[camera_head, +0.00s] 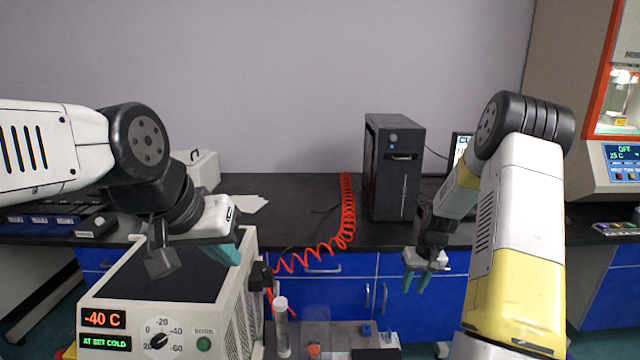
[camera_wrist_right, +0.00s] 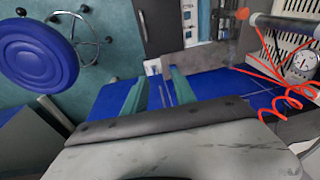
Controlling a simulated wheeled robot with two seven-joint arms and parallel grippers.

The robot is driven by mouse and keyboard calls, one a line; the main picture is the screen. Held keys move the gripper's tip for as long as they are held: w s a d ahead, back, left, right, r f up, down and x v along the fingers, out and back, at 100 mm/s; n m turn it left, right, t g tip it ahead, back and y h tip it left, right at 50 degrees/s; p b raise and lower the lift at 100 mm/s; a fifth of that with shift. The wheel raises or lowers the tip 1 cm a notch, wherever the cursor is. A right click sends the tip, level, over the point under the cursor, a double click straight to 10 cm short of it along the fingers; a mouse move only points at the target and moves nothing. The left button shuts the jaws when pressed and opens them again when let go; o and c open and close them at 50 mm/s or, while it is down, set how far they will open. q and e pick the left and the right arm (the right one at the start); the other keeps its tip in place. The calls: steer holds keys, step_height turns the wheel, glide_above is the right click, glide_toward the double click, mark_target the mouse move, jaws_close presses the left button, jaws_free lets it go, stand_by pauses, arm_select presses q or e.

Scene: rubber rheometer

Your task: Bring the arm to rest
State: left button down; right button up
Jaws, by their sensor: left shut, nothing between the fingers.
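My left arm comes in from the left, and its left gripper (camera_head: 229,255) hangs above the cold unit with the "-40 C" display. Its teal fingers are close together, with nothing seen between them. My right arm comes in from the right, and its right gripper (camera_head: 417,283) points down in front of the blue cabinet doors. Its two teal fingers stand apart in the right wrist view (camera_wrist_right: 159,92), and the gap is empty. The task names no other object.
The cold unit (camera_head: 165,275) stands at the front left, with a coiled red hose (camera_head: 347,215) behind it. A black tower (camera_head: 393,170) stands on the dark bench (camera_head: 290,190). A rheometer (camera_head: 622,165) is at the right. A blue stool (camera_wrist_right: 38,52) shows in the wrist view.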

steer(key=s+a+r+t, duration=0.1)
steer(key=s+a+r, duration=0.15)
steer(key=r, duration=0.45)
steer(key=s+a+r, duration=0.2)
steer(key=s+r, duration=0.1)
steer(key=r, duration=0.4)
steer(key=s+a+r+t, duration=0.1)
steer(key=s+a+r, duration=0.15)
steer(key=r, duration=0.45)
steer(key=s+a+r+t, duration=0.1)
steer(key=s+a+r, duration=0.1)
steer(key=s, duration=0.4)
steer(key=s+a+r, duration=0.2)
steer(key=s+r, duration=0.2)
steer(key=s, duration=0.3)
steer(key=s+a+r+t+y, duration=0.1)
steer(key=s+a+r, duration=0.1)
steer(key=s+r, duration=0.2)
steer(key=s, duration=0.3)
steer(key=shift+s+t, duration=0.15)
steer(key=shift+t, duration=0.15)
